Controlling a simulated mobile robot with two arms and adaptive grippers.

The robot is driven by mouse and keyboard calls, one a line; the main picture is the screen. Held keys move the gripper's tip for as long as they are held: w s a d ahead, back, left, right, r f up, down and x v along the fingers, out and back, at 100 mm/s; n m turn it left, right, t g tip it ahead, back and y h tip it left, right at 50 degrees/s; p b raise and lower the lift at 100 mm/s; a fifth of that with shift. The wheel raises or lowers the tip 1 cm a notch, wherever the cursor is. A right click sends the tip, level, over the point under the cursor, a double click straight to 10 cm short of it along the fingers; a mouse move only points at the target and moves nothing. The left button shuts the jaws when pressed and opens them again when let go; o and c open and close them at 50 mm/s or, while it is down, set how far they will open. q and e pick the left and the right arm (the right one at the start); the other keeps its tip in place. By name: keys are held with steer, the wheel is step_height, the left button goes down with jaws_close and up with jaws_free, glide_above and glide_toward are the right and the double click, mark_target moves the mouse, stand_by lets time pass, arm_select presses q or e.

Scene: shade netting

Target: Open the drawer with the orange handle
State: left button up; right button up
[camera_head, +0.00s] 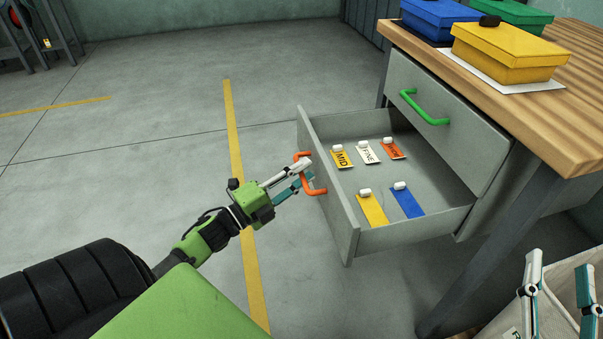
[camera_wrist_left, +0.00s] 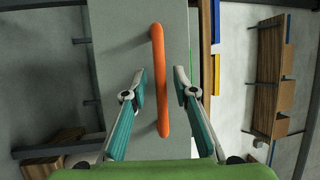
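The drawer with the orange handle (camera_head: 310,174) is pulled well out from the workbench, its front panel (camera_head: 328,190) standing clear of the cabinet. Several tags lie inside: yellow (camera_head: 373,208), blue (camera_head: 407,201), white (camera_head: 368,152), orange-red (camera_head: 393,149) and one marked MID (camera_head: 341,157). My left gripper (camera_head: 303,170) is at the handle. In the left wrist view its fingers (camera_wrist_left: 160,76) stand on either side of the handle (camera_wrist_left: 161,85), apart with gaps visible. My right gripper (camera_head: 560,258) is open and empty at the lower right.
An upper drawer with a green handle (camera_head: 425,107) is closed above. On the wooden worktop (camera_head: 540,117) stand yellow (camera_head: 507,52), blue (camera_head: 437,17) and green (camera_head: 520,14) boxes. A pale fabric container (camera_head: 556,310) is below my right gripper.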

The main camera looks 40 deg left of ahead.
arm_select(q)
steer(key=v, duration=1.2)
stand_by(0.3)
